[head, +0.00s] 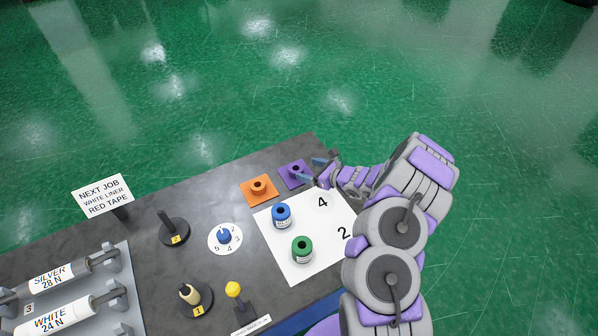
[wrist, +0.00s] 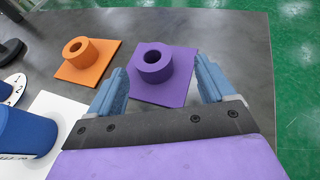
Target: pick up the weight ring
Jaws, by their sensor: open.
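Two ring-like pieces with a hole on top show, and no label says which is the weight ring. The purple ring (head: 296,170) is on a purple square pad near the table's far corner; it also shows in the wrist view (wrist: 153,68). The orange ring (head: 258,185) is on an orange square pad to its left, also in the wrist view (wrist: 83,54). My gripper (head: 320,171) is open and empty, just right of the purple ring. In the wrist view my fingers (wrist: 163,78) stand apart, with the purple ring beyond and between them.
A white numbered mat (head: 324,248) bears a blue roll (head: 281,215) and a green roll (head: 302,249), close to my arm. A numbered white dial (head: 225,239), a black post (head: 171,229) and a yellow-knobbed lever (head: 233,289) stand farther left. The table's far edge is near the purple pad.

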